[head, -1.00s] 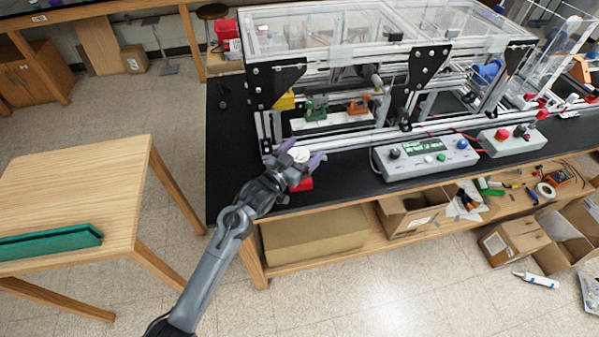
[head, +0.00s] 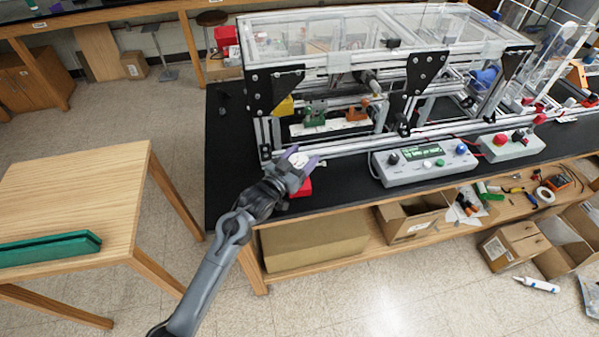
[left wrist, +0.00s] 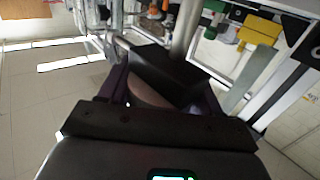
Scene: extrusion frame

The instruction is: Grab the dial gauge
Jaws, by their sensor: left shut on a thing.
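My left gripper (head: 301,160) is at the near left end of the extrusion frame, above the black bench top. Its purple-grey fingers are shut on a small pale, round thing, which I take to be the dial gauge (head: 299,159); its face cannot be read. In the left wrist view, a brownish, rounded part of the gauge (left wrist: 146,93) shows between the dark fingers, and the rest of it is hidden. My right gripper is in neither view.
The extrusion frame (head: 340,148) stands just behind the gripper. A red block (head: 303,187) lies beside the wrist near the bench edge. A grey control box (head: 425,162) is to the right.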

